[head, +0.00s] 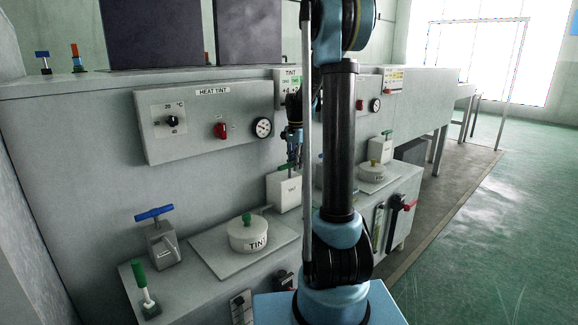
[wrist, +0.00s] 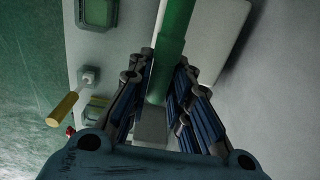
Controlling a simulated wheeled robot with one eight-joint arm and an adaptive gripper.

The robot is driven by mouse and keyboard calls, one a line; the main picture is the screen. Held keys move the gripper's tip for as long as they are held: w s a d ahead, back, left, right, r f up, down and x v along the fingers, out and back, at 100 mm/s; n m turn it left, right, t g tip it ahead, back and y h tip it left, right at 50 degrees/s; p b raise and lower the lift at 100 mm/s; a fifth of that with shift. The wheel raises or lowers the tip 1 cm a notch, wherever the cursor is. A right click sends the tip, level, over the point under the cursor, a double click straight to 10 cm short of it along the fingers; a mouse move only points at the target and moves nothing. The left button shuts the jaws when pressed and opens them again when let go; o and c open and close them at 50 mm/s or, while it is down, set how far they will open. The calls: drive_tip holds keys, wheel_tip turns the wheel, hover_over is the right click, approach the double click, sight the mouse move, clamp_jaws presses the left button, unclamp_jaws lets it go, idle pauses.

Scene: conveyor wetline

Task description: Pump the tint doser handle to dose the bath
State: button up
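The tint doser is a white box (head: 284,190) marked TINT, with a green handle (head: 284,168) on top. It stands behind and to the right of the round white TINT bath lid (head: 248,235). My gripper (head: 293,158) points down at the handle, partly screened by my own arm in the head view. In the wrist view the green handle (wrist: 172,50) lies lengthwise between my two fingers (wrist: 163,75). The handle's near end sits above a grey block (wrist: 151,125).
A HEAT TINT panel (head: 205,118) with knobs and a dial stands on the wall behind. A blue-handled tap (head: 160,240) and a green lever (head: 143,285) are at left. A second station with a yellow-knobbed lid (head: 373,172) is at right. Green floor (head: 490,240) is clear at right.

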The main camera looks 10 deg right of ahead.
clamp_jaws()
drive_tip(key=shift+w+r, duration=0.1)
drive_tip(key=shift+r, duration=2.3)
drive_tip(key=shift+a+f, duration=0.1)
drive_tip(key=shift+f, duration=2.2)
drive_tip(key=shift+r, duration=2.3)
drive_tip(key=shift+f, duration=2.2)
drive_tip(key=o, duration=0.8)
unclamp_jaws()
drive_tip(key=shift+f, duration=0.1)
